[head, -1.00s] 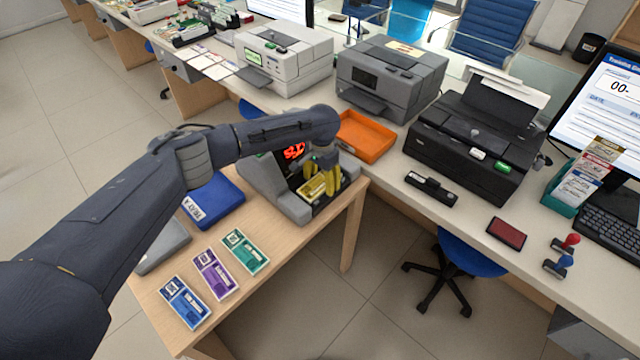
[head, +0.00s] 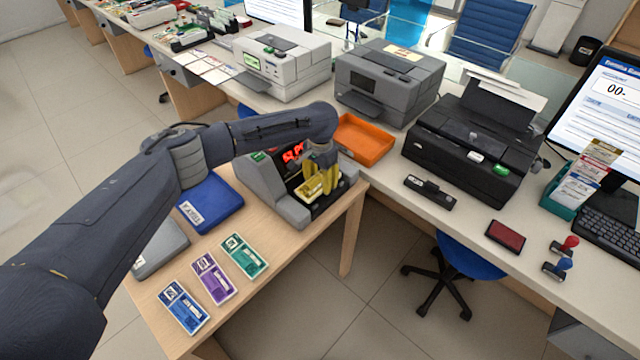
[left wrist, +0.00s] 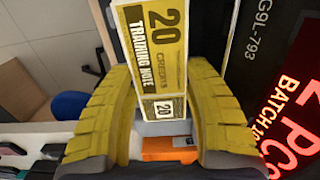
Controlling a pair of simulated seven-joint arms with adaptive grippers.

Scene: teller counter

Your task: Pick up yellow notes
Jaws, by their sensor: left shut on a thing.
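The yellow notes (head: 313,187) are a stack at the counting machine (head: 262,188) on the wooden side table. In the left wrist view the notes (left wrist: 152,55) read "20 credits training note" and stand between the two yellow fingers. My left gripper (head: 320,172) is shut on the notes, just over the machine's dark front tray. How far the notes are clear of the tray is hard to tell. The machine's red display (left wrist: 292,115) shows at the right of the left wrist view. My right gripper is not in view.
Blue (head: 184,306), purple (head: 214,279) and green (head: 243,257) note bundles lie at the table's front. A blue case (head: 211,203) is behind them. An orange tray (head: 362,140) sits on the counter beyond the machine, with printers around it.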

